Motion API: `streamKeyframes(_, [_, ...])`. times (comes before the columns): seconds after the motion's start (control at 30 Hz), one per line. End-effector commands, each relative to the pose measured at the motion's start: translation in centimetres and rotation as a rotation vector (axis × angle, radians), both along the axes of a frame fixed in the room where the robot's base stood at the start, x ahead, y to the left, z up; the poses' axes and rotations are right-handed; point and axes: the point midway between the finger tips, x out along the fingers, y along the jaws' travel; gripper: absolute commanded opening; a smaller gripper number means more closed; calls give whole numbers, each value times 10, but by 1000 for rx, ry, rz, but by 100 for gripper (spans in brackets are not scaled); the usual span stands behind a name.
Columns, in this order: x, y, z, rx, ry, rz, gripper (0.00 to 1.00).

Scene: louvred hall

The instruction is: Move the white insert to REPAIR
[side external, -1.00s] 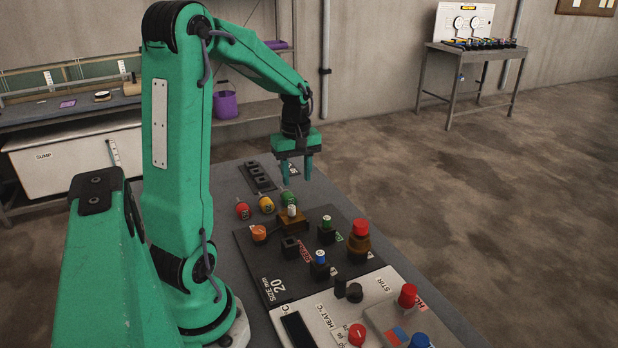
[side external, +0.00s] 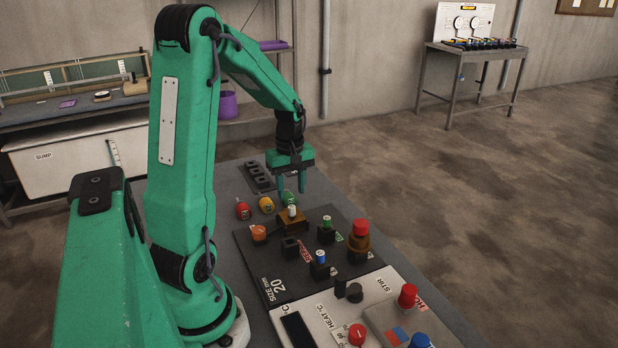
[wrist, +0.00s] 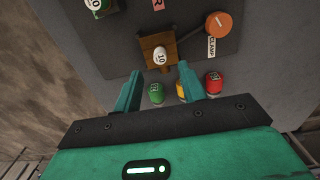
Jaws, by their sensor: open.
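The white insert (side external: 292,211) stands upright in a brown wooden block on the dark board. In the wrist view the white insert (wrist: 160,56) shows a "10" on its top. My gripper (side external: 291,191) is open and empty above the block, its fingers pointing down. In the wrist view the fingertips of my gripper (wrist: 159,72) lie to either side of the insert's line, with a gap between them.
An orange clamp knob (side external: 259,233) sits beside the block. Red (side external: 242,210), yellow (side external: 266,205) and green (side external: 289,198) pieces stand behind it. Green-topped (side external: 326,222) and blue-topped (side external: 320,257) inserts stand in sockets. A red-capped amber bottle (side external: 359,243) stands at the board's right.

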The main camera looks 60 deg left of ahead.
Motion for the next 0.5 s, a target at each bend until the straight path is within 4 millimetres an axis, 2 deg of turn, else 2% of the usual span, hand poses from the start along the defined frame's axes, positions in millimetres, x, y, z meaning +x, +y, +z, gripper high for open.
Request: streamKeyframes(0.5, [0, 0, -49, -1, 2, 0, 41])
